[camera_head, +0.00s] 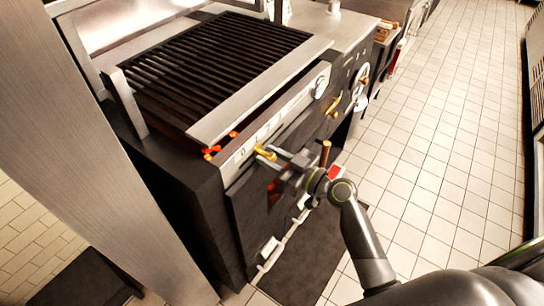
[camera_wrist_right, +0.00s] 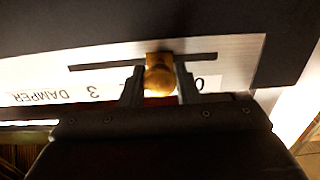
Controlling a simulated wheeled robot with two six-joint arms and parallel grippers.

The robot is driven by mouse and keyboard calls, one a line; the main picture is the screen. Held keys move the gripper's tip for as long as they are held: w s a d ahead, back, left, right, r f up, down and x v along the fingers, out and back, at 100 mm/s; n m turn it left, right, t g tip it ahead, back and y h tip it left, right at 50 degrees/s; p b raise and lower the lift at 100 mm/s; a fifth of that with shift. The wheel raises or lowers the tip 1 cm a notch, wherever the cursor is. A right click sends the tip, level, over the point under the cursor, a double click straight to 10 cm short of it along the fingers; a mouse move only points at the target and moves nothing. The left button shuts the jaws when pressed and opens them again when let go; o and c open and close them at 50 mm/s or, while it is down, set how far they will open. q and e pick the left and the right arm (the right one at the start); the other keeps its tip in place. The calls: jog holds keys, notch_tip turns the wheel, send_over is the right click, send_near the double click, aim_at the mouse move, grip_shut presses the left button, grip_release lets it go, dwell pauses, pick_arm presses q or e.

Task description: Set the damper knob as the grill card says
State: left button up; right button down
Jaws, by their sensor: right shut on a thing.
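The brass damper knob (camera_head: 265,152) sits on the front panel of the grill (camera_head: 285,110), near its left corner. In the right wrist view the knob (camera_wrist_right: 160,78) sits in a dark slot (camera_wrist_right: 100,66), right of the slot's middle. The label strip (camera_wrist_right: 45,93) appears upside down there, with DAMPER, a 3 left of the knob and a 0 to its right. Marks between them are hidden by my fingers. My right gripper (camera_head: 275,155) is shut on the knob, one finger on each side. I see no readable grill card. My left gripper is out of view.
Orange-red glowing pieces (camera_head: 220,144) show at the grill's front left corner. More brass handles (camera_head: 335,105) and a white dial (camera_head: 321,86) lie farther along the front. A steel post (camera_head: 90,150) stands at left. Tiled floor (camera_head: 440,150) is clear at right.

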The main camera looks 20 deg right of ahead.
aim_at(268, 138)
jog(key=shift+w+d+f, duration=0.1)
jog(key=shift+w, duration=0.05)
jog(key=w+d+b, duration=0.2)
jog(key=d+b, duration=0.1)
jog(key=shift+w+d+f+b, duration=0.15)
jog(key=shift+w+b, duration=0.05)
jog(key=shift+b, duration=0.1)
jog(key=shift+w+d+r, duration=0.2)
jog(key=shift+d, duration=0.05)
jog(key=c, duration=1.2)
grip_release()
jog(key=shift+o, duration=0.2)
